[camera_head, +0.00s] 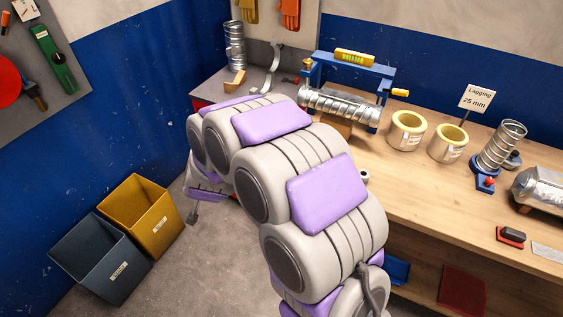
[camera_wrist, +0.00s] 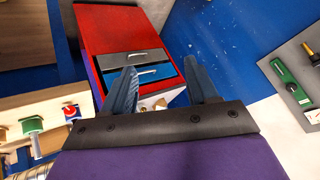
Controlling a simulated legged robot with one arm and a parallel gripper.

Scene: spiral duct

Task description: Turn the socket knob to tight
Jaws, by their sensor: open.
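I cannot make out a part that is clearly the socket knob. In the wrist view, a round red and blue part (camera_wrist: 70,111) and a green cylindrical part (camera_wrist: 33,125) sit along a pale wooden edge at the left, left of my gripper. My gripper (camera_wrist: 163,84) is open, its two blue-grey fingers spread with nothing held. Past the fingers is a red cabinet (camera_wrist: 108,28) with a grey drawer front and a blue drawer front. In the head view my arm covers most of the gripper. A ribbed metal duct (camera_head: 340,107) lies in a blue frame (camera_head: 352,60) on the bench.
The wooden bench (camera_head: 430,196) holds two yellow-and-white rolls (camera_head: 406,132), a standing spiral duct (camera_head: 501,146) and a sign reading "Lapping 25 mm" (camera_head: 478,99). Yellow (camera_head: 140,215) and dark (camera_head: 99,258) bins stand on the floor at left. Floor between bins and my arm is clear.

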